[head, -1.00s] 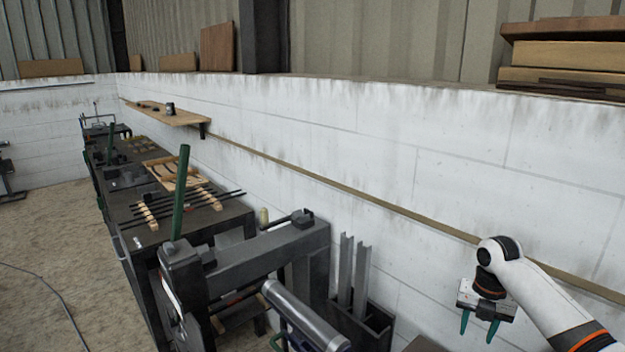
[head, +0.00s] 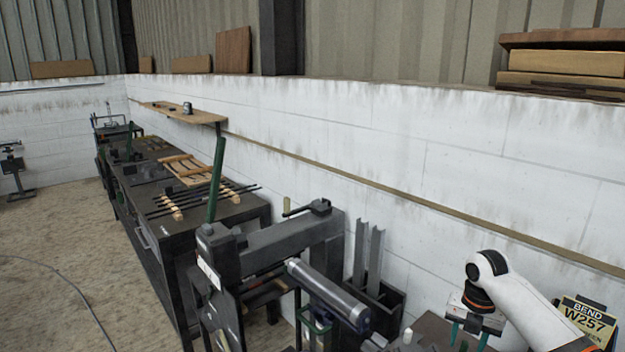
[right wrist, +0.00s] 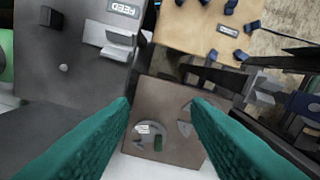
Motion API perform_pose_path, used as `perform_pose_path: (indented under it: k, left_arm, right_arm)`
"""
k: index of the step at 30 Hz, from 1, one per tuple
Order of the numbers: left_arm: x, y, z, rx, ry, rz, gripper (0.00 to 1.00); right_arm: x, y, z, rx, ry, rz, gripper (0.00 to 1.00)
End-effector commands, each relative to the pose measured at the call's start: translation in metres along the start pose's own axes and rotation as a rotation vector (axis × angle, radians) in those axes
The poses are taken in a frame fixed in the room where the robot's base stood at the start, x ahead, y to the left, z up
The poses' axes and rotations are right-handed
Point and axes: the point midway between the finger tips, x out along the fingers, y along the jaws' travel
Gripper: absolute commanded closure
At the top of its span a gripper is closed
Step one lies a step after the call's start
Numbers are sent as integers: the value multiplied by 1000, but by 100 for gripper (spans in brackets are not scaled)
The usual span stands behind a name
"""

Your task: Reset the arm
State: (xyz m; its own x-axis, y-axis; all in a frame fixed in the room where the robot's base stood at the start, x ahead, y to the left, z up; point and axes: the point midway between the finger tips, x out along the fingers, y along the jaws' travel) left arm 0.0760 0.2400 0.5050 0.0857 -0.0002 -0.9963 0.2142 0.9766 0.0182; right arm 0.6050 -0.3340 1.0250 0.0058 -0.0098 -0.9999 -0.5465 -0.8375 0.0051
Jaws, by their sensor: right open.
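My right arm (head: 520,295) comes in at the lower right of the head view, white with a black and orange joint. Its right gripper (head: 467,338) hangs downward with two green fingers, cut by the lower frame edge. In the right wrist view the two green fingers (right wrist: 160,105) stand well apart with nothing between them. Below them is a brown board or small table top (right wrist: 160,95) bearing a round pale piece (right wrist: 150,130). My left gripper does not show.
A dark machine with a grey cylinder (head: 328,293) and an upright green handle (head: 216,180) stands mid-frame. Behind it runs a long dark workbench (head: 160,205) with tools. A white block wall (head: 400,140) closes the right side. Open floor (head: 60,230) lies at left.

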Motion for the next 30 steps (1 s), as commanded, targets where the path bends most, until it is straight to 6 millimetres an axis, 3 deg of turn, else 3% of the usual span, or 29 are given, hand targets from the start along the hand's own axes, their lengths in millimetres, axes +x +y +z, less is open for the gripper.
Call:
perform_pose_path:
  k: [11,16,22,27,30]
  left_arm:
    - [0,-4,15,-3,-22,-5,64]
    - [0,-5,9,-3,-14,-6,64]
    - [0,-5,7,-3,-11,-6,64]
    - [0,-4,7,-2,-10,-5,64]
    - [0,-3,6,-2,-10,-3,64]
  right_arm:
    - [64,-30,69,206,4,-15,57]
    - [102,-43,128,404,-3,-57,57]
    - [133,-45,218,826,-39,-154,57]
    - [136,-25,281,1270,-89,-234,57]
    - [131,-6,306,1523,-112,-269,57]
